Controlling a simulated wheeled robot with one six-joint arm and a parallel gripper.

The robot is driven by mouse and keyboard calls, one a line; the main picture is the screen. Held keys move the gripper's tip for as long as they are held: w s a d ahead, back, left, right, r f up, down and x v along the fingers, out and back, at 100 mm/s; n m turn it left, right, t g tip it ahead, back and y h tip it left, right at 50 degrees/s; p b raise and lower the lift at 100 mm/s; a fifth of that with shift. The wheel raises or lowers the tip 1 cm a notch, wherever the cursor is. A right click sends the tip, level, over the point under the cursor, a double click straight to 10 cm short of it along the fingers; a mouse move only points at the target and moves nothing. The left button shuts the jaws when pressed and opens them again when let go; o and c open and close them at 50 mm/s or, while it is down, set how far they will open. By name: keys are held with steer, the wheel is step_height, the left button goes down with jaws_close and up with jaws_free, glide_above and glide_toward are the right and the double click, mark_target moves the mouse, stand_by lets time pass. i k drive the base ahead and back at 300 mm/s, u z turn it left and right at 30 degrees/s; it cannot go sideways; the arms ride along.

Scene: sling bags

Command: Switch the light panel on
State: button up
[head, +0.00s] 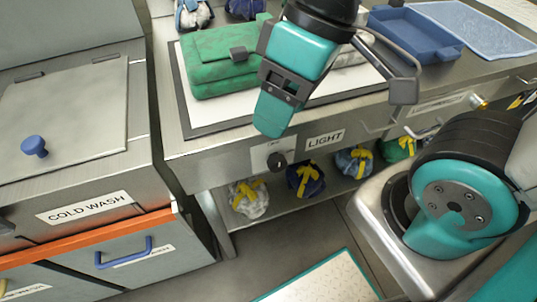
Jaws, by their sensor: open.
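The light panel (203,118) is a white sheet in a dark frame on the steel bench, with a green bag (215,70) lying on it. Whether it is lit I cannot tell. Below it, on the bench front, a dark round knob (277,160) sits on a pale plate beside a LIGHT label (325,139). Which way the knob is turned is too small to read. My gripper (322,72) is open, its dark fingers spread wide, above the panel and the bench's front edge. It appears empty and apart from the knob. My arm hides part of the panel.
Several bags with yellow ties, including a dark blue one (306,179), stand on the shelf under the bench. A blue tray (415,33) and blue mat (475,28) lie at the back right. The COLD WASH unit (85,208) stands left. Floor before the knob is clear.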

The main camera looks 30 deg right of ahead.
mark_target(276, 162)
steer(key=z, duration=1.85)
steer(key=k, duration=1.45)
steer(key=u, duration=2.05)
